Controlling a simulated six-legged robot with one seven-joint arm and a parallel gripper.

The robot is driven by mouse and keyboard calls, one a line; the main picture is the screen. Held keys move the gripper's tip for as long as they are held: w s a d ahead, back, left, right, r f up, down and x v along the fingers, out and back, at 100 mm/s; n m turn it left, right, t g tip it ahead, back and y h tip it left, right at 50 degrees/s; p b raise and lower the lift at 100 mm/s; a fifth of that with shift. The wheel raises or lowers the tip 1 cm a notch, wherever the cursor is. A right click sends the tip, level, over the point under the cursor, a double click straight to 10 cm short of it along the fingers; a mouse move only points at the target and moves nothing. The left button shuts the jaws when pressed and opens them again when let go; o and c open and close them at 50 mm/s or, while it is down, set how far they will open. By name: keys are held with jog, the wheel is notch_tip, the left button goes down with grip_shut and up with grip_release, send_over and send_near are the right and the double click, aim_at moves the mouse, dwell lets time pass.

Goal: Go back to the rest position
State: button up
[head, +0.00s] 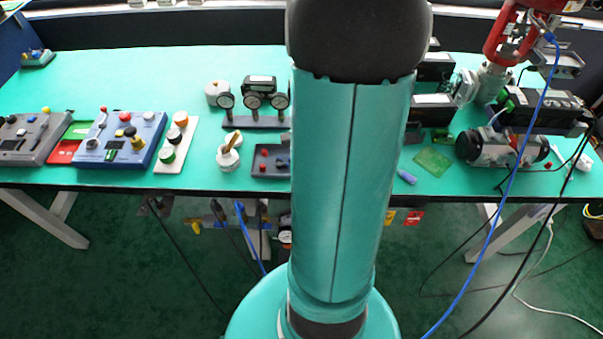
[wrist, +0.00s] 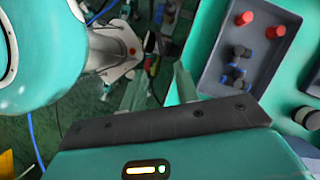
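My gripper (wrist: 159,78) shows in the wrist view with its two greenish fingers spread apart and nothing seen between them. It is over the edge region of the teal workbench (head: 130,75), with the green floor beyond the fingers. What looks like the same box (head: 270,172) stands at the bench's front edge in the head view, partly hidden by my arm. My gripper itself is hidden in the head view.
On the left of the bench are a blue control box (head: 120,150), a white button strip (head: 176,145) and gauges (head: 253,112). On the right are a red valve actuator (head: 507,38), dark devices and a blue cable (head: 500,205) hanging over the front edge. Floor shows in front.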

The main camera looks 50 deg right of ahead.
dwell(0.3)
jog(key=w+a+r+n+t+h, duration=0.3)
jog(key=a+r+n+t+h, duration=0.1)
jog(key=a+r+n, duration=1.8)
jog(key=shift+w+a+r, duration=0.15)
jog(key=shift+a+r, duration=0.15)
jog(key=shift+a, duration=0.5)
jog(key=shift+d, duration=0.2)
